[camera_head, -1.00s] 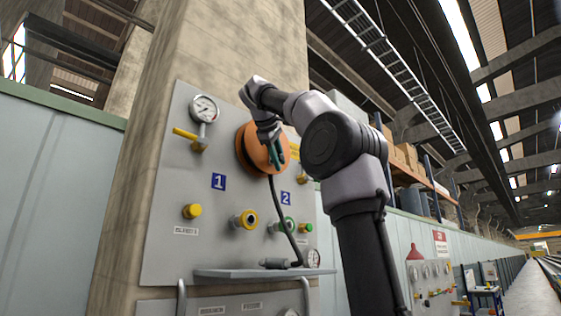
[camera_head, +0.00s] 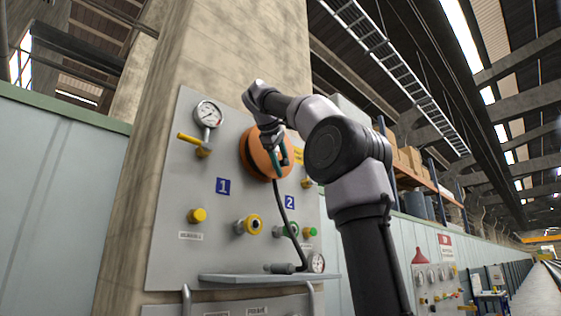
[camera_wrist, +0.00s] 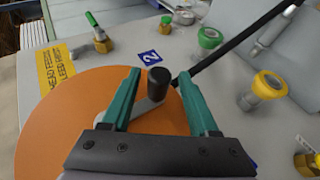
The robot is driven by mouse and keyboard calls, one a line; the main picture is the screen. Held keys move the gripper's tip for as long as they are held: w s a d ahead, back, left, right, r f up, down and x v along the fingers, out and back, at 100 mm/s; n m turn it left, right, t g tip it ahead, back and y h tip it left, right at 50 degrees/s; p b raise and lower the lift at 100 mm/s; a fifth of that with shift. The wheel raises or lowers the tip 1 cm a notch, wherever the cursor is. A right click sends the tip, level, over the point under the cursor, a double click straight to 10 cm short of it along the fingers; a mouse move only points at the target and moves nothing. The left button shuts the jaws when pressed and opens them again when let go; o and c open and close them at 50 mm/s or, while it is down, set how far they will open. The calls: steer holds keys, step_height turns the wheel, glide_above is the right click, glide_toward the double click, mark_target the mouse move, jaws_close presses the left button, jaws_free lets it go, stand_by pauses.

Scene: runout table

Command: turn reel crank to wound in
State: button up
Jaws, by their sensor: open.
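The orange reel (camera_head: 260,150) is mounted on the grey wall panel, high up, with a black hose running down from it. In the wrist view the reel's orange face (camera_wrist: 70,115) fills the lower left. The crank's black knob (camera_wrist: 158,82) stands on a grey crank arm (camera_wrist: 143,108) in front of the reel. My gripper (camera_wrist: 160,82) is open, with one teal finger on each side of the knob and a gap to both. In the head view my gripper (camera_head: 280,158) is in front of the reel and hides the crank.
The panel (camera_head: 170,240) carries a gauge (camera_head: 209,113), a yellow lever (camera_head: 190,139), yellow and green fittings and number plates. The black hose (camera_wrist: 240,45) passes close by my right finger. A grey shelf (camera_head: 255,279) with a nozzle juts out below.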

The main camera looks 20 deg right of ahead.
steer(key=v, duration=1)
steer(key=shift+s+a+r, duration=0.2)
steer(key=shift+a+r, duration=0.05)
steer(key=shift+f, duration=0.1)
steer(key=s+a+f+m+y, duration=0.1)
steer(key=s+f+m+y, duration=0.2)
steer(key=f, duration=1.3)
steer(key=s+a+f+m+y, duration=0.1)
steer(key=s+f+m+y, duration=0.2)
steer(key=f, duration=1.4)
steer(key=s+a+f+m+g+y, duration=0.1)
steer(key=s+f+m+y, duration=0.2)
steer(key=f, duration=1.4)
steer(key=s+m, duration=0.1)
steer(key=s, duration=0.3)
steer(key=shift+s+a+f+m+y, duration=0.2)
steer(key=shift+s+m+y, duration=0.1)
steer(key=shift+y, duration=0.1)
